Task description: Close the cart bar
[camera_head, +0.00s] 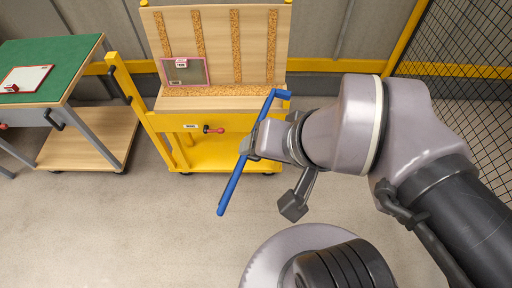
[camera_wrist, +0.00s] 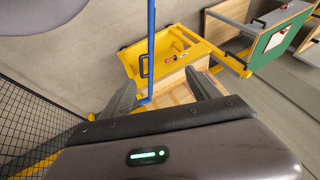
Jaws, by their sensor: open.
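The blue cart bar (camera_head: 232,187) is joined near the right front corner of the yellow cart (camera_head: 160,122). It is swung out from the cart front, its free end pointing down and left over the floor. My gripper (camera_head: 249,146) is at the middle of the bar, with its jaws open. In the wrist view the bar (camera_wrist: 151,45) runs between the two fingertips of my gripper (camera_wrist: 160,80); whether either finger touches it I cannot tell. The left yellow post (camera_head: 121,78) of the cart stands apart from the bar's free end.
The cart holds a framed panel (camera_head: 184,71) against its wooden back and has a red-knobbed lever (camera_head: 214,130) on its front. A green-topped table (camera_head: 50,58) stands left. A mesh fence (camera_head: 470,60) is at right. The floor left of the bar is clear.

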